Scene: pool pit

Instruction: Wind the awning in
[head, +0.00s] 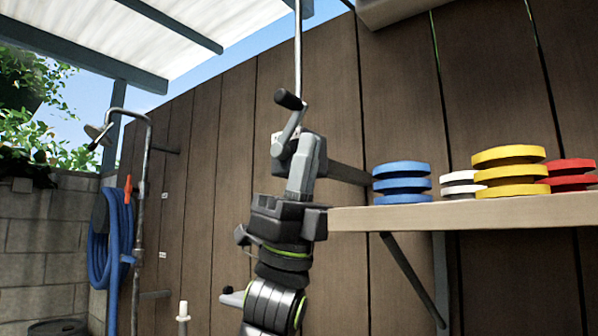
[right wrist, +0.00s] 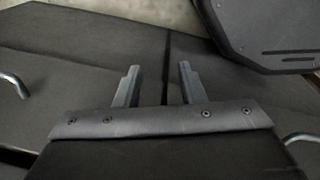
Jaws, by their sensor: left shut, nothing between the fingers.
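The crank rod (head: 298,50) hangs down in front of the plank wall in the head view. Its bent crank arm (head: 287,130) carries a black handle grip (head: 289,99), which points up and to the left. My left gripper (head: 310,142) is shut and empty, just right of and below the crank arm. It overlaps the crank's lower end in the picture; I cannot tell whether they touch. The pale awning (head: 200,35) spreads overhead at the upper left. In the right wrist view my right gripper (right wrist: 158,82) is open, with nothing between its fingers.
A wooden shelf (head: 470,213) juts out right of my left gripper. It holds blue rings (head: 402,183), white rings (head: 460,185), yellow rings (head: 508,172) and red rings (head: 572,175). A shower pipe (head: 143,200) and blue hose (head: 98,245) are at the left.

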